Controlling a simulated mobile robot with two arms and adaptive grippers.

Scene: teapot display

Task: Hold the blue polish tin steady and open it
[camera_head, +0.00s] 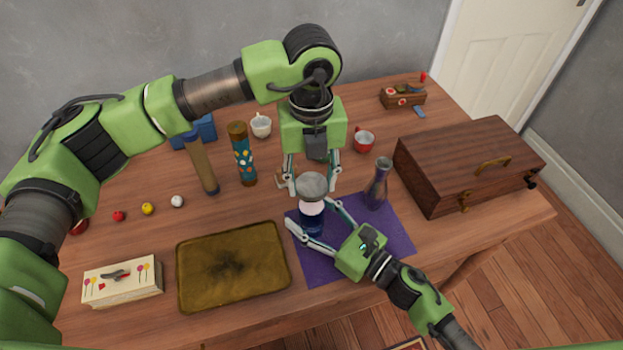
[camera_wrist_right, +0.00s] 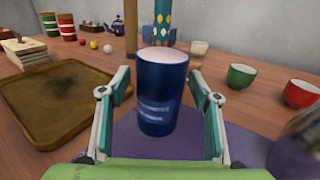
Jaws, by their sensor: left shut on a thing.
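The blue tin (camera_head: 312,222) stands upright at the left side of the purple mat (camera_head: 350,265), its pale top uncovered. It also shows in the right wrist view (camera_wrist_right: 160,95), with no lid on it. My left gripper (camera_head: 312,188) comes down from behind and is shut on the round grey lid (camera_head: 313,183), just above the tin. My right gripper (camera_head: 311,214) comes from the front right. Its fingers are open on either side of the tin, with gaps on both sides in the right wrist view (camera_wrist_right: 161,88).
A purple vase (camera_head: 376,188) stands close to the right of the tin. A brown tray (camera_head: 232,268) lies to the left. A wooden chest (camera_head: 465,165) is at the right. A red cup (camera_head: 364,141), a white cup (camera_head: 261,126) and a patterned cylinder (camera_head: 243,155) stand behind.

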